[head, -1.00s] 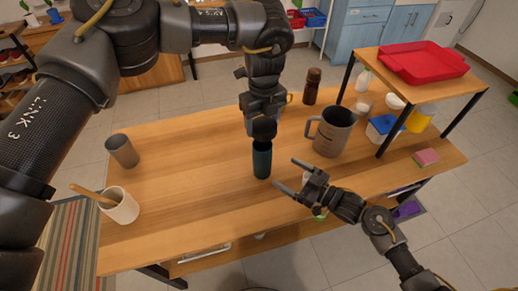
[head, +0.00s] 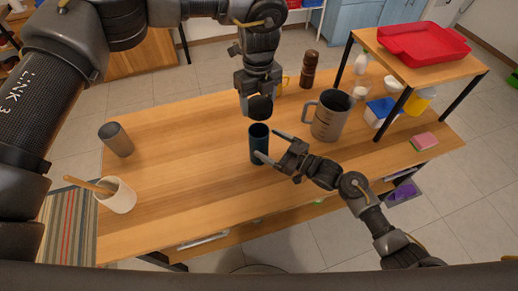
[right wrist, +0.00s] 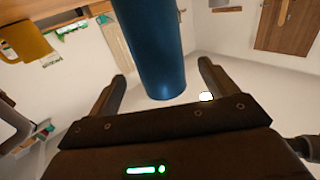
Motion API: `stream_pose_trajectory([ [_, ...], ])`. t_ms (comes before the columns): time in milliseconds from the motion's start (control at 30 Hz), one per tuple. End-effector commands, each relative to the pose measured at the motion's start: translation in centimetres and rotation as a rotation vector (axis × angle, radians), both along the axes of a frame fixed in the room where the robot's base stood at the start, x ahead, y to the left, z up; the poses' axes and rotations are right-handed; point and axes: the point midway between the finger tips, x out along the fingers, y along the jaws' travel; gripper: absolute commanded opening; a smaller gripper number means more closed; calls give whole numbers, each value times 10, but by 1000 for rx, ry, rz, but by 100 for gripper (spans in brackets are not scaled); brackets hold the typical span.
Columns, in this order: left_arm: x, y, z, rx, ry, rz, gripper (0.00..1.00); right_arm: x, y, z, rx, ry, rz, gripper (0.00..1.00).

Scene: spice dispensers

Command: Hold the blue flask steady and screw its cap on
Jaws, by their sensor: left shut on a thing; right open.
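The blue flask (head: 259,148) stands upright on the table with its open top showing in the head view. My left gripper (head: 258,88) is shut on the dark cap (head: 260,108) and holds it above the flask, apart from the rim. My right gripper (head: 267,143) is open at the flask, with one finger on each side of it. In the right wrist view the flask (right wrist: 154,50) shows between the two open fingers (right wrist: 163,82), without a visible grip on it.
A large grey mug (head: 328,122) stands close to the right of the flask. A brown bottle (head: 309,70) is behind it. A grey cup (head: 117,140) and a white pot (head: 117,198) are at the left. A raised shelf with a red tray (head: 425,45) is at the right.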

Motion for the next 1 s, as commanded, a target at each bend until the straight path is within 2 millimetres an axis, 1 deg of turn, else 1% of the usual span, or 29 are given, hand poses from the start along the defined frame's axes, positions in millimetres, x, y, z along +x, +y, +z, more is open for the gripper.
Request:
stream_pose_trajectory([
  [33, 0, 0, 0, 0, 0, 0, 43, 6, 9, 1, 2, -1, 1, 85],
  [200, 0, 0, 0, 0, 0, 0, 43, 21, 32, 1, 1, -1, 1, 85],
  [400, 0, 0, 0, 0, 0, -1, 43, 32, 48, 0, 1, 0, -1, 85],
  [567, 0, 0, 0, 0, 0, -1, 43, 35, 52, 0, 0, 0, -1, 85],
  [833, 0, 0, 0, 0, 0, -1, 43, 35, 53, 0, -1, -1, -1, 85],
  [1000, 0, 0, 0, 0, 0, -1, 43, 35, 52, 0, 0, 0, -1, 63],
])
